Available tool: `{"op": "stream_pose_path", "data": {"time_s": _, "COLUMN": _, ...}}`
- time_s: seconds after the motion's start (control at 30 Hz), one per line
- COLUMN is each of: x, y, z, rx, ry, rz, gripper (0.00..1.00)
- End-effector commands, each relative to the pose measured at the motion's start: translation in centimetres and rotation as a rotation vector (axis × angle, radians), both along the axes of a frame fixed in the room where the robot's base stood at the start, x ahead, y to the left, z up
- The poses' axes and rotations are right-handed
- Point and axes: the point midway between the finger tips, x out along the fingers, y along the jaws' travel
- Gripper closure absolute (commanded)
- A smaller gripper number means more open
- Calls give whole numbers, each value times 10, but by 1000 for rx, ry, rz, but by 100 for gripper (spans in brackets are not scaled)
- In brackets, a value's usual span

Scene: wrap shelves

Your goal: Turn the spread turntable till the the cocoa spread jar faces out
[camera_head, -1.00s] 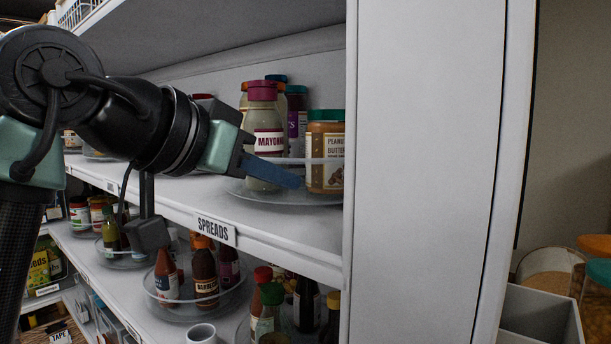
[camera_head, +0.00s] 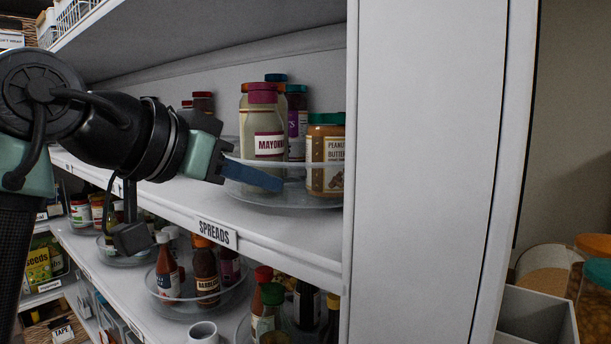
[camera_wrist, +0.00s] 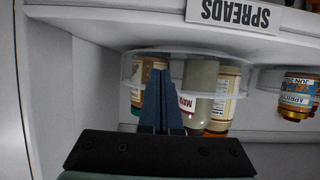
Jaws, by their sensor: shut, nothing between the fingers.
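The clear round turntable (camera_head: 290,203) stands on the shelf labelled SPREADS (camera_head: 216,233). At its front are a mayonnaise jar (camera_head: 268,146) with a pink lid and a peanut butter jar (camera_head: 325,162) with a teal lid. Behind them, a dark jar with a purple label (camera_head: 297,123) is partly hidden. I cannot make out a cocoa spread label on any jar. My gripper (camera_head: 272,183) is shut and empty, its blue fingers at the turntable's front left, below the mayonnaise label. The wrist view shows the fingers (camera_wrist: 158,80) overlapping the turntable rim (camera_wrist: 200,53); contact is unclear.
A tall white side panel (camera_head: 425,170) borders the turntable on the right. The shelf above limits the height. Lower shelves hold more turntables with sauce bottles (camera_head: 205,275). An apricot jar (camera_wrist: 297,95) stands on a neighbouring turntable in the wrist view.

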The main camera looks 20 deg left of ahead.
Motion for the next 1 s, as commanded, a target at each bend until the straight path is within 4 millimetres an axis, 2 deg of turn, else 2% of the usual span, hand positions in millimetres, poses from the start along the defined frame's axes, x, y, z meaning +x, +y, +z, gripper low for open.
{"op": "stream_pose_path", "data": {"time_s": 0.33, "x": 0, "y": 2, "z": 1, "rx": -1, "ry": 0, "rz": 0, "gripper": 100}}
{"op": "stream_pose_path", "data": {"time_s": 0.73, "x": 4, "y": 22, "z": 2, "rx": -1, "ry": -1, "rz": 0, "gripper": 100}}
{"op": "stream_pose_path", "data": {"time_s": 1.0, "x": 4, "y": 23, "z": 0, "rx": 1, "ry": -1, "rz": 0, "gripper": 100}}
